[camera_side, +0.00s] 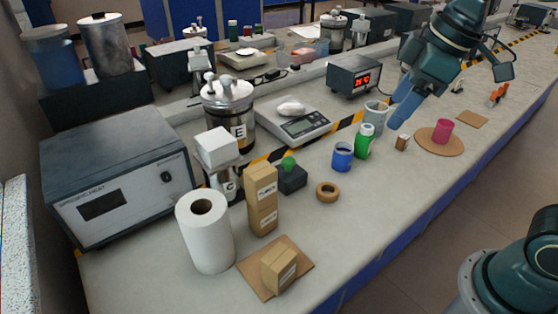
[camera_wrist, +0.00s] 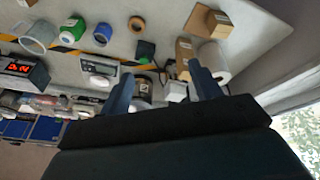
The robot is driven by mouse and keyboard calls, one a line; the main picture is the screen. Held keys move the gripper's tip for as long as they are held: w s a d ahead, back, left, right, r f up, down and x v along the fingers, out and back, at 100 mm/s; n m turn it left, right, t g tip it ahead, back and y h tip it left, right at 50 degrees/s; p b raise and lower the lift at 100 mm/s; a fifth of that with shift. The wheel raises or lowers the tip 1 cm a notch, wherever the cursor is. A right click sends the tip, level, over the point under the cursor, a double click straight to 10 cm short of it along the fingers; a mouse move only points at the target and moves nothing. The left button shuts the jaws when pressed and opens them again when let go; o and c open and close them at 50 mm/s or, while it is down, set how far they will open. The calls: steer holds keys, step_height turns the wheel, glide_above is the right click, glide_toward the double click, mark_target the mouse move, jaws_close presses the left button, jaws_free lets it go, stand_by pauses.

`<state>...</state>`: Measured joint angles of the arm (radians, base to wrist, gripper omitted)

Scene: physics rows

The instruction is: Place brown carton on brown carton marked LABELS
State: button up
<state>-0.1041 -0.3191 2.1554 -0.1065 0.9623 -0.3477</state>
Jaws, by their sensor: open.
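A brown carton (camera_side: 279,270) with a pale label sits on a square of cardboard at the front; it also shows at the top right of the wrist view (camera_wrist: 218,23). Two brown cartons stand stacked beside the paper roll, an upper one (camera_side: 261,186) and a lower one (camera_side: 263,218), each with a label. The stack also shows in the wrist view (camera_wrist: 184,50). The label print is too small to read. My gripper (camera_side: 396,120) is open and empty, far right of the cartons, near the grey cup; its two blue fingers show in the wrist view (camera_wrist: 160,82).
The paper roll (camera_side: 206,232) stands close left of the stack, and a dark block with a green knob (camera_side: 290,177) behind it. A tape ring (camera_side: 328,191), blue cup (camera_side: 343,156) and green bottle (camera_side: 364,141) stand between stack and gripper. The front bench strip is mostly clear.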

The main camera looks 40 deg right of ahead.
steer(key=s+d+f+m+t, duration=0.1)
steer(key=s+d+m, duration=0.1)
steer(key=s, duration=0.3)
steer(key=s+d+f+m+h, duration=0.1)
steer(key=s+d+f+m, duration=0.1)
steer(key=s+d+m, duration=0.1)
steer(key=s+m, duration=0.1)
steer(key=s, duration=0.1)
steer(key=shift+s+t, duration=0.35)
steer(key=shift+t, duration=0.05)
